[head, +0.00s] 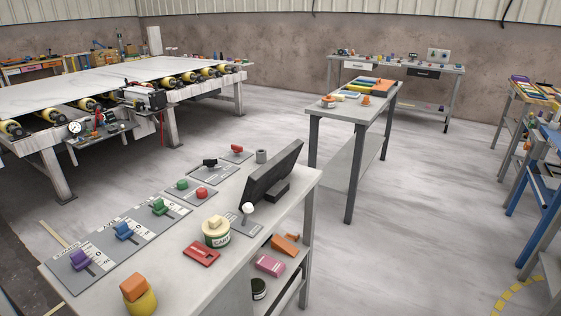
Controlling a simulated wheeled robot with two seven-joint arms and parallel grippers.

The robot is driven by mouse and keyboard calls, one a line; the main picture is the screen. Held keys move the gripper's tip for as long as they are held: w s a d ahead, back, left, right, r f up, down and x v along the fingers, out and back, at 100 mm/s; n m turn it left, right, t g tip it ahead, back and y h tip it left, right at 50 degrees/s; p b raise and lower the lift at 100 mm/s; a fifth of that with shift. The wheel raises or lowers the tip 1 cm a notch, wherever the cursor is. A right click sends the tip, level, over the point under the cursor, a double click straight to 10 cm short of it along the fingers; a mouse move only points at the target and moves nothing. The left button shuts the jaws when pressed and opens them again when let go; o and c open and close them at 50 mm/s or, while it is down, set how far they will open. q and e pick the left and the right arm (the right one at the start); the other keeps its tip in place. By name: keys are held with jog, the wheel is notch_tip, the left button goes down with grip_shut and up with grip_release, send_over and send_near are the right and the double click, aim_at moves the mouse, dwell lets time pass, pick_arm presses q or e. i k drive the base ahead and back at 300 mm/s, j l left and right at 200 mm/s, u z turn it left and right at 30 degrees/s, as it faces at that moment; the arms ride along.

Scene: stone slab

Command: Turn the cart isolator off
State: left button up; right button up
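A round cream and green unit (216,232) stands on the near grey bench. Its front label seems to read "CART", and a pale block-shaped knob sits on its top. The knob's on or off position is too small to tell. Beside it at the lower left is a yellow round unit (140,300) with an orange block on top, partly cut by the frame edge. Neither of my grippers is in view.
The near bench (180,285) carries purple (81,260), blue (123,230) and green (159,207) levers on grey plates, a red flat item (202,253), a white-knobbed lever (248,210) and a dark monitor (271,175).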

aim_at(237, 149)
jog(key=i+l+u, duration=0.25)
jog(key=i, duration=0.15)
jog(key=i+l+u, duration=0.3)
jog(key=i+l, duration=0.05)
jog(key=i, duration=0.05)
